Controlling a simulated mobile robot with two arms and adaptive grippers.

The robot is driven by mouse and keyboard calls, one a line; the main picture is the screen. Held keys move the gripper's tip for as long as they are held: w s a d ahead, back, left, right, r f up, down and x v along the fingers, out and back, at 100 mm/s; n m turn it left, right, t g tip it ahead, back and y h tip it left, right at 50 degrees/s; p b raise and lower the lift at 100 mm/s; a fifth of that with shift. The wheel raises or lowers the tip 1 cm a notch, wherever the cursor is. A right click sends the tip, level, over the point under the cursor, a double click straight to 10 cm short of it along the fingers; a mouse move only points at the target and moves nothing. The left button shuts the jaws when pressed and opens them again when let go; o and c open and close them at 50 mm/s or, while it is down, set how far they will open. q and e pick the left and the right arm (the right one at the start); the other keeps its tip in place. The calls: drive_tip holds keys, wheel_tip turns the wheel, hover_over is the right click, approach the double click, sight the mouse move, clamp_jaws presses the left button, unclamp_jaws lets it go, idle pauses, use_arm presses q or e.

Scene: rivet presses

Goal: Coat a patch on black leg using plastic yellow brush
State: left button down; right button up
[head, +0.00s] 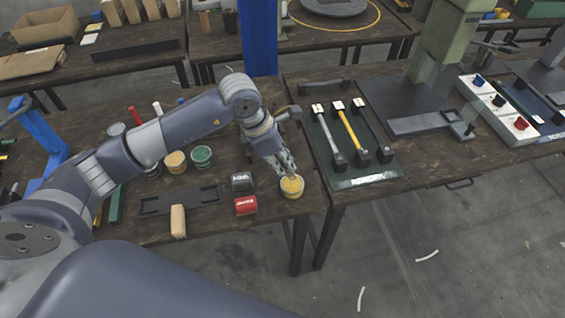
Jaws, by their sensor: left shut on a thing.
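My left gripper (287,168) points down over a small pot with yellow content (292,189) at the front right corner of the near left table. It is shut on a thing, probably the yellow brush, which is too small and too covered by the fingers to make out. The lower end of the gripper or brush is at the pot's mouth; I cannot tell whether it touches the content. Dark table legs (299,246) stand below this corner; I cannot tell which leg is the black leg. My right gripper is not in view.
A tool board (355,182) lies on the right table. Grey floor in front is mostly clear.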

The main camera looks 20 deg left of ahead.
use_arm(q)
drive_tip(key=shift+r+p, duration=1.1)
drive_tip(key=shift+r, duration=1.45)
drive_tip(key=s+a+r+m+g+y, duration=0.1)
drive_tip(key=s+r+m+g, duration=0.2)
drive_tip(key=m, duration=0.9)
drive_tip(key=s+r+m+g+y, duration=0.2)
drive_tip(key=s+r+m+g, duration=0.1)
drive_tip(key=s+m, duration=0.6)
drive_tip(key=m, duration=0.3)
drive_tip(key=shift+s+a+m+b, duration=0.2)
drive_tip(key=shift+a+m+b, duration=0.1)
drive_tip(key=shift+a+m, duration=0.1)
